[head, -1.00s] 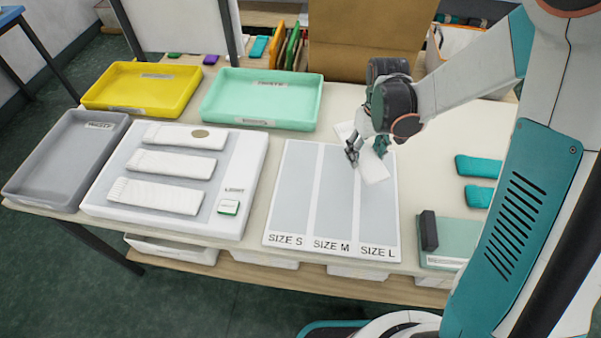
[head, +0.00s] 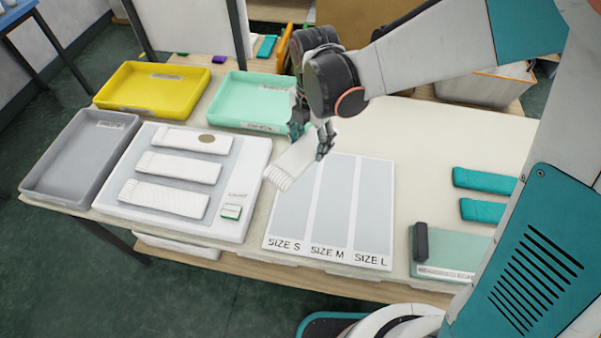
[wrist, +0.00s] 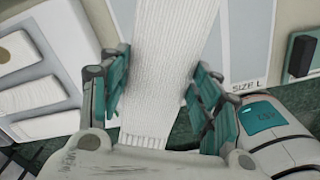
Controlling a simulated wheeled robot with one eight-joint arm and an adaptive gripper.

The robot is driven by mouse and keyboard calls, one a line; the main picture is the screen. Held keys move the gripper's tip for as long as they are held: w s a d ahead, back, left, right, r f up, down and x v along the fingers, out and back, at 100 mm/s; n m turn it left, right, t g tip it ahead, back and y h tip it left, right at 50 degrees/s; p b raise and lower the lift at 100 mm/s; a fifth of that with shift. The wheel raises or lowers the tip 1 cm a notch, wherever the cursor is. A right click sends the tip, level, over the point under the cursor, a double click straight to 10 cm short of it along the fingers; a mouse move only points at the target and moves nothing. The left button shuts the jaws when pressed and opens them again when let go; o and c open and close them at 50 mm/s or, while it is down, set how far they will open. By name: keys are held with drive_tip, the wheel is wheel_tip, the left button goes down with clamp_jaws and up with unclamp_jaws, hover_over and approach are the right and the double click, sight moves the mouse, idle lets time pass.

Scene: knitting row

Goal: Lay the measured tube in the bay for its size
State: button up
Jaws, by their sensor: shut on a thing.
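A white ribbed knitted tube (head: 291,162) is held in my gripper (head: 313,140) above the left part of the sizing mat. In the wrist view the tube (wrist: 168,65) runs between the two teal fingers of my gripper (wrist: 160,92). The tube is tilted, its ribbed end pointing down and left in the head view. The mat (head: 310,198) has three grey bays marked SIZE S (head: 290,195), SIZE M (head: 329,205) and SIZE L (head: 374,210). No tube lies in the visible parts of the bays. The far end of the S bay is hidden by the tube and gripper.
Left of the mat, a white light board (head: 250,180) carries several white tubes (head: 178,167). Behind stand a yellow tray (head: 150,108) and a mint tray (head: 265,125); a grey tray (head: 45,190) is far left. Teal pieces (head: 485,180) and a green box (head: 435,270) are at right.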

sight(296, 192)
drive_tip(key=a+r+n, duration=0.1)
drive_tip(key=s+a+n, duration=0.1)
drive_tip(key=n, duration=0.1)
drive_tip(key=s+a+r+n+p, duration=0.1)
drive_tip(key=n, duration=0.1)
drive_tip(key=shift+s+a+r, duration=0.15)
drive_tip(key=shift+r, duration=0.2)
drive_tip(key=shift+a+f+n, duration=0.1)
drive_tip(key=shift+n, duration=0.2)
wheel_tip(296, 192, down, 20)
drive_tip(key=b, duration=1.4)
drive_tip(key=shift+f, duration=0.1)
drive_tip(key=o, duration=0.9)
wheel_tip(296, 192, up, 12)
drive_tip(key=p, duration=0.4)
drive_tip(key=shift+r, duration=0.25)
